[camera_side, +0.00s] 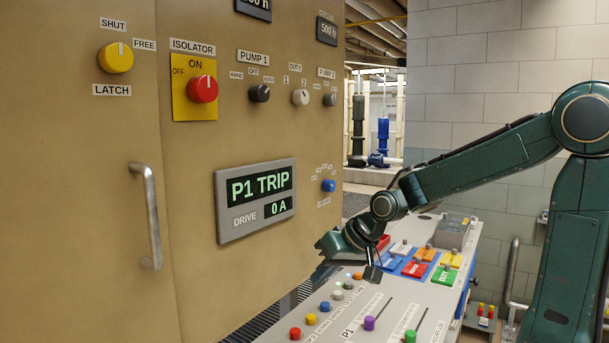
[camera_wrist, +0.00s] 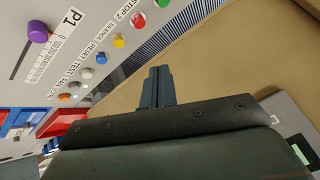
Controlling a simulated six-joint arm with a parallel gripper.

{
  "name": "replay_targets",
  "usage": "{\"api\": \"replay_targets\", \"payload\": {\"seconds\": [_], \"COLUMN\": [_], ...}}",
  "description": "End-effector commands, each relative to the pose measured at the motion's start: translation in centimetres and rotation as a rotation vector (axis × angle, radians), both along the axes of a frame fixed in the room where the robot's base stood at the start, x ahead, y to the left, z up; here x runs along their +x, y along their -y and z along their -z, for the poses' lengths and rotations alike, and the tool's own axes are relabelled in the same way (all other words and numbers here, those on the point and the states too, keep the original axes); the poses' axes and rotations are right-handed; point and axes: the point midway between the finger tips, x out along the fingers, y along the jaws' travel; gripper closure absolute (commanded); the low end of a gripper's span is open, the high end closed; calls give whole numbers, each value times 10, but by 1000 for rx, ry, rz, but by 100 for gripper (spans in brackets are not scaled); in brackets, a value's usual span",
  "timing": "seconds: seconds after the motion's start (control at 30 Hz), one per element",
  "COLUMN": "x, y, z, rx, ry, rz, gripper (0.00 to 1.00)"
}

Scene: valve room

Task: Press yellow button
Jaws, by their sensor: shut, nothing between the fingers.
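The yellow button (camera_side: 311,319) is a small round button in the row on the sloping console, between a red and a blue button. In the wrist view the yellow button (camera_wrist: 119,41) is up and left of my fingers, unobstructed. My gripper (camera_side: 328,246) is above the console in the side view, beside the cabinet face, apart from the button. In the wrist view my gripper (camera_wrist: 158,70) has its two dark fingers together, with nothing between them.
A red button (camera_wrist: 138,23) and a blue button (camera_wrist: 101,58) sit close on either side. A purple slider knob (camera_side: 369,323) and a green one (camera_side: 410,336) stand nearby. The cabinet with its display (camera_side: 256,198) and door handle (camera_side: 148,215) rises behind the console.

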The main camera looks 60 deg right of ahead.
Motion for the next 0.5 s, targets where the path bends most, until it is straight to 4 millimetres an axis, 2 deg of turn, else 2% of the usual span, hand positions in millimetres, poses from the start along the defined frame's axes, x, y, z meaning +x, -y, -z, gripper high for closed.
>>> {"api": "replay_targets", "payload": {"seconds": [0.3,0.5], "x": [41,56], "y": [42,62], "z": [25,36], "rx": [118,170], "ry": [59,92], "rz": [123,179], "gripper": [100,100]}}
